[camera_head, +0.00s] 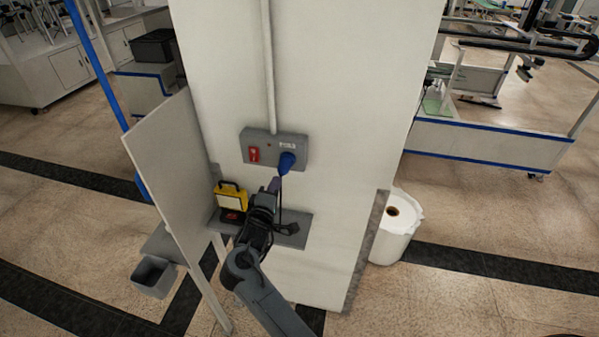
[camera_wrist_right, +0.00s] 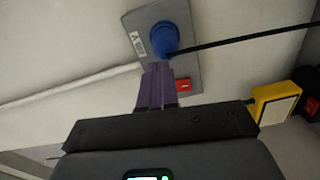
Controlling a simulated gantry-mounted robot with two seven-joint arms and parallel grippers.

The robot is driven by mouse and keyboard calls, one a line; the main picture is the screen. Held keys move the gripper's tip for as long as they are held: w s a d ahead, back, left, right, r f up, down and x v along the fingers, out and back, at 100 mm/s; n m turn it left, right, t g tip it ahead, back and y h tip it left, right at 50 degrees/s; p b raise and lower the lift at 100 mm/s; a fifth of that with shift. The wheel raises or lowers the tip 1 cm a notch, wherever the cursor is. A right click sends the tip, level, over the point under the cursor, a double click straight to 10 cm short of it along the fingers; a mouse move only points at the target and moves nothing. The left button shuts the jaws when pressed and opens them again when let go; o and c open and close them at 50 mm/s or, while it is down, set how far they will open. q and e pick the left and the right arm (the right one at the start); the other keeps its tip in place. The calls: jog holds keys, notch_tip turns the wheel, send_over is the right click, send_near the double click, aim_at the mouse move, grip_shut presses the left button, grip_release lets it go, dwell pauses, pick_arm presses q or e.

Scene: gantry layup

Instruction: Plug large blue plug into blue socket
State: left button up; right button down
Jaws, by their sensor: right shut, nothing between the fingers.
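The large blue plug (camera_head: 287,161) sits against the right end of a grey wall panel (camera_head: 262,146), with a black cable hanging from it. It also shows in the right wrist view (camera_wrist_right: 165,38), with the cable running off to the right. The blue socket is hidden behind the plug, so the depth of the fit cannot be seen. My right gripper (camera_head: 275,184) is shut and empty, just below the plug. In the right wrist view its fingers (camera_wrist_right: 158,70) are together, pointing at the panel close to the plug. My left gripper is out of view.
A red switch (camera_head: 253,154) is on the panel's left part. Below, a grey shelf (camera_head: 300,238) bears a yellow boxy item (camera_head: 231,197) and dark cable. A white board (camera_head: 172,170) stands to the left. A white roll (camera_head: 398,232) stands on the floor at right.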

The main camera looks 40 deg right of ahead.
jog(key=s+d+r+b, duration=0.2)
jog(key=s+d+r, duration=0.4)
jog(key=s+r, duration=0.4)
jog(key=s+a+f+n+t+y+p, duration=0.25)
jog(key=s+f+n+y, duration=0.4)
jog(key=f, duration=0.85)
jog(key=s+a+f+m+g+y+p, duration=0.1)
jog(key=s+a+f+m+g+y, duration=0.3)
jog(key=s+a, duration=0.6)
jog(key=s+a+f+m+g+y+p, duration=0.1)
jog(key=s+a+f+m+g+y, duration=0.3)
jog(key=s+a, duration=0.5)
jog(key=shift+s+a+f+m+y, duration=0.35)
jog(key=shift+a+m+y, duration=0.1)
jog(key=shift+a+m, duration=0.25)
jog(key=shift+d+g, duration=0.1)
jog(key=shift+g, duration=0.15)
